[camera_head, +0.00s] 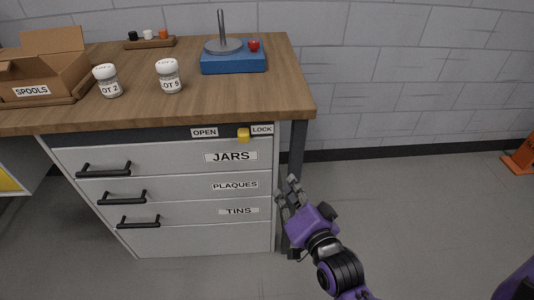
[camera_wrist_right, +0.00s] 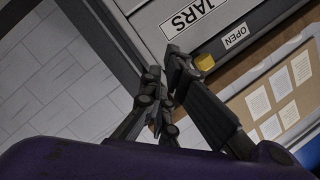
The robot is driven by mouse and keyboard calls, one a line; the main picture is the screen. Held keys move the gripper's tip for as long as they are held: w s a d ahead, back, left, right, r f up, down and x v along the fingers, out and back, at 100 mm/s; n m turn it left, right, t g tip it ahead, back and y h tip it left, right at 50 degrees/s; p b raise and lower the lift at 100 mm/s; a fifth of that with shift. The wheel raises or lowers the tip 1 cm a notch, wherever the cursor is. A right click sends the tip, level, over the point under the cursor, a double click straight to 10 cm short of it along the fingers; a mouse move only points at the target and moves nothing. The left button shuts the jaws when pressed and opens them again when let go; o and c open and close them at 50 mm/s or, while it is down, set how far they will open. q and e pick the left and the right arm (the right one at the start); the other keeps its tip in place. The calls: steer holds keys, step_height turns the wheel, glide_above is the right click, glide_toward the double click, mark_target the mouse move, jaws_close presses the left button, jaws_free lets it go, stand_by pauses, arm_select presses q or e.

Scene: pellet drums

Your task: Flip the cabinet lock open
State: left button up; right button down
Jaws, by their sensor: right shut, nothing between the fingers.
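The cabinet (camera_head: 190,195) under the bench has drawers labelled JARS, PLAQUES and TINS. Its yellow lock (camera_head: 243,135) sits on the dark strip above the JARS drawer, between the OPEN label (camera_head: 204,132) and the LOCK label (camera_head: 262,130), close to the LOCK side. The lock also shows in the right wrist view (camera_wrist_right: 205,62), just beyond the fingers. My right gripper (camera_head: 288,188) is shut and empty, beside the cabinet's right edge, below the lock and apart from it in the head view. My left gripper is not in view.
The wooden bench top (camera_head: 140,108) overhangs the cabinet, and a dark bench leg (camera_head: 296,165) stands at its right. Black handles stick out on the left of the drawers. Floor to the right is clear up to an orange object (camera_head: 522,158).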

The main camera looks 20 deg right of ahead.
mark_target(244, 136)
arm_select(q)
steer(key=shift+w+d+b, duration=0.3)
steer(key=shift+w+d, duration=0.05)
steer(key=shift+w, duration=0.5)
arm_select(e)
step_height(244, 136, up, 6)
steer(key=w+d+m+t, duration=0.1)
steer(key=w+d+m, duration=0.1)
steer(key=m, duration=0.7)
steer(key=shift+w+d+f+t+h, duration=0.2)
steer(key=shift+w+d+t+h, duration=0.1)
steer(key=shift+d+t, duration=0.15)
steer(key=w, duration=0.9)
steer(key=shift+d+b, duration=0.1)
steer(key=shift+b, duration=0.2)
steer(key=w+a, duration=0.1)
steer(key=a, duration=0.1)
steer(key=shift+w+a, duration=0.5)
steer(key=shift+a, duration=0.4)
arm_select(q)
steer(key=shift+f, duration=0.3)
